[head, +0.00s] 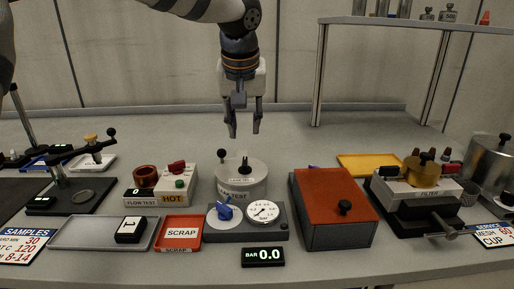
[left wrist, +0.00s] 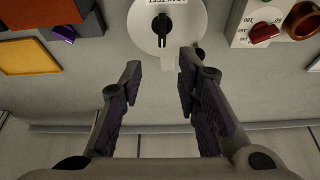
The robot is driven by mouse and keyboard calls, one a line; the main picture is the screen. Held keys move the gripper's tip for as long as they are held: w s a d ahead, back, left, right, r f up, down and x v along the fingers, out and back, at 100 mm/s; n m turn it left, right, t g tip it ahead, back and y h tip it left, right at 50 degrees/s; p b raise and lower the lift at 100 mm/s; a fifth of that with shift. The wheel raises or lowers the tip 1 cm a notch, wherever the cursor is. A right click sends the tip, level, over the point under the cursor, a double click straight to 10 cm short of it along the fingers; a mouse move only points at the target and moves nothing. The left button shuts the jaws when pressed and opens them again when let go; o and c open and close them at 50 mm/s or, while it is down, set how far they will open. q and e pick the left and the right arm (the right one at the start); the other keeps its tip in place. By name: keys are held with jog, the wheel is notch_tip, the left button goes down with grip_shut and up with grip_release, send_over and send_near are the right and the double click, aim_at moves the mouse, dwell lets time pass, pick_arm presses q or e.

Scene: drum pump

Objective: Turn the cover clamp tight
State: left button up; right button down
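The grey round leak-test pot (head: 240,186) stands at the middle of the bench, its pale lid on top. A small black clamp knob (head: 245,162) sits on the lid's centre; it also shows in the left wrist view (left wrist: 162,28). A black ball-tipped post (head: 222,156) stands at the pot's left edge. My left gripper (head: 243,130) points down, open and empty, above and behind the pot. In the left wrist view its spread fingertips (left wrist: 160,66) lie short of the lid, touching nothing. How tight the knob is cannot be seen. My right gripper is not in view.
A gauge panel with a blue knob (head: 224,212) sits in front of the pot. A white box marked HOT (head: 178,186) stands left, a red-topped box (head: 332,196) right. A shelf (head: 420,23) rises at the back right. The bench behind the pot is clear.

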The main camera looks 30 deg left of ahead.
aim_at(245, 160)
pick_arm(q)
jog(key=x, duration=1)
jog(key=shift+s+f, duration=0.25)
jog(key=shift+f, duration=0.25)
grip_shut()
